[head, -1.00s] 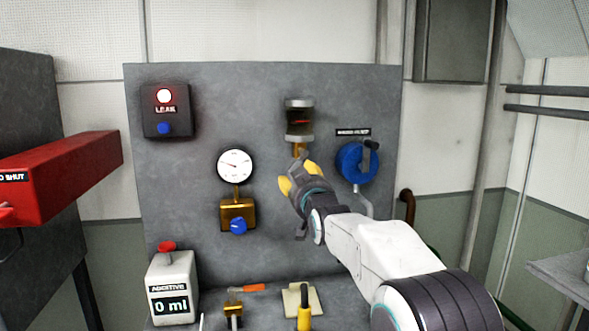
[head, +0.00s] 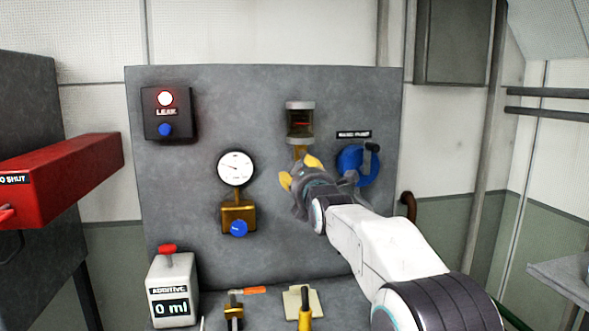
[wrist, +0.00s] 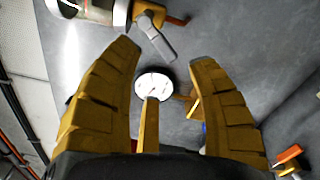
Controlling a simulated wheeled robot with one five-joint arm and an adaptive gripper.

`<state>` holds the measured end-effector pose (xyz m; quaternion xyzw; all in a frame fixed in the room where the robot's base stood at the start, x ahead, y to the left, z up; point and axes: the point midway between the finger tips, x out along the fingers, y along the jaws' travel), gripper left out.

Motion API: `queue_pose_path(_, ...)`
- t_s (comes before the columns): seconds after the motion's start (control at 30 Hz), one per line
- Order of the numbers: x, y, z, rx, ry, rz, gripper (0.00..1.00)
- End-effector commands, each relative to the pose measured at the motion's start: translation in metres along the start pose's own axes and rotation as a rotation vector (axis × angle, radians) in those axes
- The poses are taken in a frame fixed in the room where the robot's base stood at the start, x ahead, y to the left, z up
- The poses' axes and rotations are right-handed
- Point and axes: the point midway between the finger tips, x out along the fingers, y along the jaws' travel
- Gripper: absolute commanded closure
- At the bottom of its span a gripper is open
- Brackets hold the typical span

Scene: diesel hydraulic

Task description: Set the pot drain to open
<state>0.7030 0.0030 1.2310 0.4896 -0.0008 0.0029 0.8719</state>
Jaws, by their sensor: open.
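The glass pot (head: 300,124) is mounted on the upper middle of the grey panel, with dark liquid inside. Its brass drain valve (head: 299,151) sits just below it, partly hidden behind my gripper (head: 298,172). In the wrist view the pot (wrist: 95,11) is at the top left, and the brass drain valve (wrist: 148,16) carries a grey lever (wrist: 156,40). The lever lies beyond and between the fingertips of my open gripper (wrist: 166,56). No contact shows, and the gap in depth is hard to judge.
A pressure gauge (head: 235,168) over a brass block with a blue knob (head: 238,228) is left of my gripper. A blue hand pump (head: 355,166) is close on the right. The leak box (head: 169,113), additive can (head: 172,290) and a red beam (head: 65,178) stand further left.

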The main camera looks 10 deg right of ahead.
Motion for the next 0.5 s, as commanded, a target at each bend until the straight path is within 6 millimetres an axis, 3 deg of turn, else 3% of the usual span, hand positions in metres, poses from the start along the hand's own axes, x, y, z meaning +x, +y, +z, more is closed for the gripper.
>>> queue_pose_path(0.2, 0.0, -0.001, -0.001, -0.257, 0.003, -0.004, 0.47)
queue_pose_path(0.5, 0.01, 0.0, 0.0, -0.361, 0.004, -0.005, 0.47)
